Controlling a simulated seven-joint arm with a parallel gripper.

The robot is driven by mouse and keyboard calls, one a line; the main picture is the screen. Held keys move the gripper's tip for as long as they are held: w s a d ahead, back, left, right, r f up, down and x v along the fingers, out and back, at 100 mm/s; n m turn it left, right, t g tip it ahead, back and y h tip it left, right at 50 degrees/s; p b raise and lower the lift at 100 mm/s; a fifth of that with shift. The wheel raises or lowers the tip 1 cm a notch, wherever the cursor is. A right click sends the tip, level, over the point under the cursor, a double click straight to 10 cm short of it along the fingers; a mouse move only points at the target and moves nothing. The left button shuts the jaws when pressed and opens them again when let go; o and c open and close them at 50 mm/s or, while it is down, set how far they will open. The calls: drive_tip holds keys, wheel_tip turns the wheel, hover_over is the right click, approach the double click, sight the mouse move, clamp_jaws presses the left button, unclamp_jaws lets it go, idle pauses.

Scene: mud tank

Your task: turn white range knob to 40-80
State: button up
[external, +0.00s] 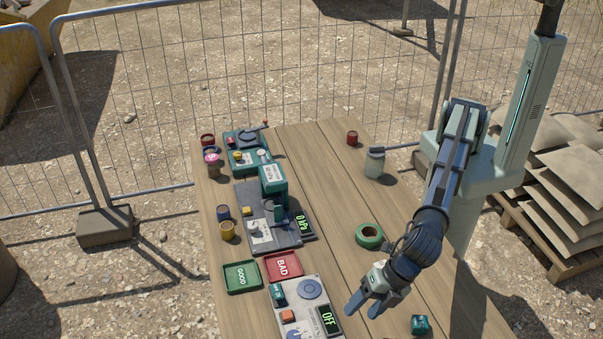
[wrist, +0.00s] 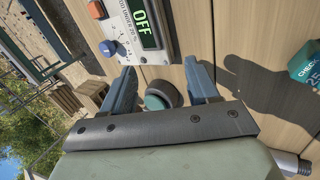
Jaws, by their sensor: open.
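A small pale knob-like part (external: 262,154) shows on the teal device (external: 243,139) at the far left of the table. It may be the white range knob, but its markings are too small to read. My gripper (external: 362,309) is open and empty at the near end of the table, right of the pale panel device (external: 309,292) with an "OFF" display, and far from the teal device. In the wrist view my gripper (wrist: 162,78) has its fingers apart, with a round dark thing with a teal top (wrist: 160,98) seen between and beyond them. That device's knob (wrist: 107,48) looks blue there.
A press-like device (external: 273,181) reading "0 kPa" stands mid-table. Green GOOD (external: 227,280) and red BAD (external: 298,275) trays lie nearer. Green tape (external: 369,236), a jar (external: 375,162) and a teal block (external: 420,325) lie on the right. The middle planks are mostly clear.

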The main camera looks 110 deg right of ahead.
drive_tip(key=w+d+r+m+g, duration=0.1)
drive_tip(key=w+d+r+g, duration=0.1)
drive_tip(key=w+d, duration=0.65)
drive_tip(key=w+d+r+m+g, duration=0.1)
drive_tip(key=w+d, duration=0.3)
drive_tip(key=d, duration=0.9)
wheel_tip(320, 180, up, 4)
drive_tip(key=m+g, duration=0.2)
drive_tip(key=g, duration=0.1)
hover_over(253, 226)
wheel_tip(253, 226, down, 13)
drive_tip(key=shift+d+f, duration=0.1)
drive_tip(key=shift+f, duration=0.05)
drive_tip(key=c, duration=1)
